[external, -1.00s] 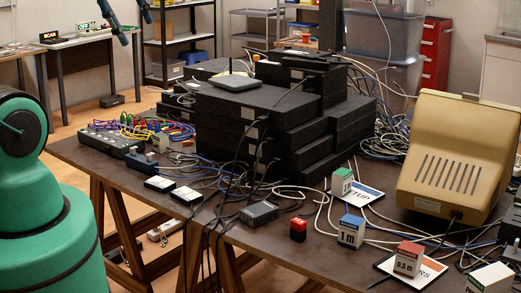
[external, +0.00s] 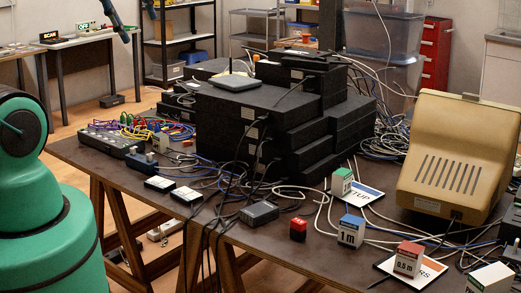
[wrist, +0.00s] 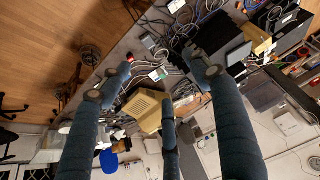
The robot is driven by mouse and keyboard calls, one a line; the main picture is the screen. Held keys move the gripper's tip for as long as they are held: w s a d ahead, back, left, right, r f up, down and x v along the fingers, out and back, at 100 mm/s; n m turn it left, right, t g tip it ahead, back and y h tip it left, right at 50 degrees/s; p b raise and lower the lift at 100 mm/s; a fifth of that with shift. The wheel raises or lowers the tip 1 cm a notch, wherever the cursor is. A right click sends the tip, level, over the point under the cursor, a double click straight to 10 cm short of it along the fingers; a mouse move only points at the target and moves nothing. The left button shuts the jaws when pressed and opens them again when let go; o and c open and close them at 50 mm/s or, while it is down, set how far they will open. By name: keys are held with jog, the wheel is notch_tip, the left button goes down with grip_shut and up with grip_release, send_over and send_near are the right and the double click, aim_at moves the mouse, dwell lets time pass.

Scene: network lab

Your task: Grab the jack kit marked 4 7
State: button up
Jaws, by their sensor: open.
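I cannot pick out a mark 4 7 on any item. Two small dark cases with white labels, the left one (external: 159,184) and the right one (external: 187,195), lie near the table's front edge; their print is too small to read. A larger grey box (external: 259,213) lies to their right. Small boxes stand further right: a red one (external: 298,230), a blue-topped one marked 1 m (external: 351,232), a red-topped one marked 0.5 m (external: 407,260) and a green-topped one (external: 342,183). My gripper (external: 140,28) is high at the top left, open and empty, its fingers spread in the wrist view (wrist: 150,85).
A stack of black devices (external: 260,115) fills the middle of the brown table (external: 90,160). Cables run across its front and hang over the edge. A big beige case (external: 455,160) stands at the right. SETUP (external: 368,194) and another sign (external: 430,270) lie flat.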

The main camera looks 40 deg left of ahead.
jog(key=w+a+g, duration=0.1)
jog(key=w+a, duration=0.4)
jog(key=w, duration=0.4)
jog(key=w+a+g+p, duration=0.1)
jog(key=w+a, duration=0.3)
jog(key=w, duration=0.5)
jog(key=w+a, duration=0.5)
jog(key=w, duration=0.5)
jog(key=m+g+p, duration=0.2)
jog(key=g, duration=0.2)
send_over(159, 135)
notch_tip(159, 135, down, 38)
jog(key=shift+f, duration=4.3)
